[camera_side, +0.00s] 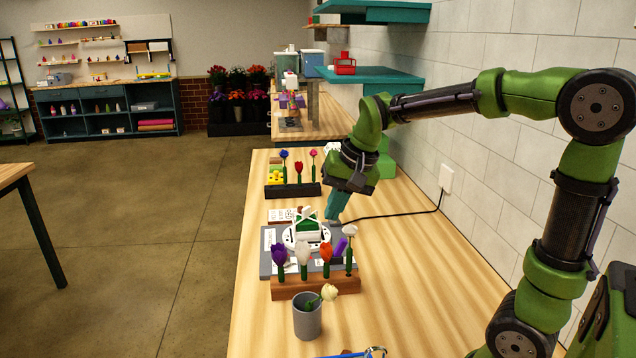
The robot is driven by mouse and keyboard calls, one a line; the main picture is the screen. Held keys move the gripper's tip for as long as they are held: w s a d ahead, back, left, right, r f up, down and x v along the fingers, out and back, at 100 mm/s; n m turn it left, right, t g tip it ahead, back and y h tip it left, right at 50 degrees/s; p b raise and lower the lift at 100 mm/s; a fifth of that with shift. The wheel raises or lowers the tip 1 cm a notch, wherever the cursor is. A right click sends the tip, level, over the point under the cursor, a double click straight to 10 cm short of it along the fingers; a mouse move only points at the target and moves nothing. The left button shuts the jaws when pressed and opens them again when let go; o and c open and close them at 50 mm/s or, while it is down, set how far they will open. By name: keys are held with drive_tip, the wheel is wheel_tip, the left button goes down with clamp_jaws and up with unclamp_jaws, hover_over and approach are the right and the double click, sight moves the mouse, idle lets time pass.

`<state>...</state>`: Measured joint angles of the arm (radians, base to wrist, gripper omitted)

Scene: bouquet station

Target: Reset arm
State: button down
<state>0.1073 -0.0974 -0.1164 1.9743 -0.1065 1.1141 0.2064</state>
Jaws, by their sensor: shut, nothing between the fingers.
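My green arm (440,100) reaches in from the right along the white tiled wall. My gripper (349,180) points down over the far half of the wooden workbench (420,285). It is shut, with nothing held. Its fingertips are hard to make out at this angle. A teal object (337,206) shows just below my gripper; I cannot tell whether they touch.
A wooden rack (318,285) holds several flowers in front of a grey mat (266,262) with a white-and-green device (307,228). A grey cup (307,318) holds a pale flower. A dark rack (290,190) stands farther back. Teal shelves (375,77) overhang. The bench's right front is mostly clear.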

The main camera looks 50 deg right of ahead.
drive_tip(key=s+a+n+t, duration=0.1)
drive_tip(key=s+a+n, duration=0.1)
drive_tip(key=s+a, duration=0.2)
drive_tip(key=s+a+n+t+y, duration=0.1)
drive_tip(key=s+a+n+t, duration=0.1)
drive_tip(key=s, duration=0.6)
drive_tip(key=shift+s+a+n, duration=0.35)
drive_tip(key=shift+a+n, duration=0.35)
drive_tip(key=shift+a, duration=0.45)
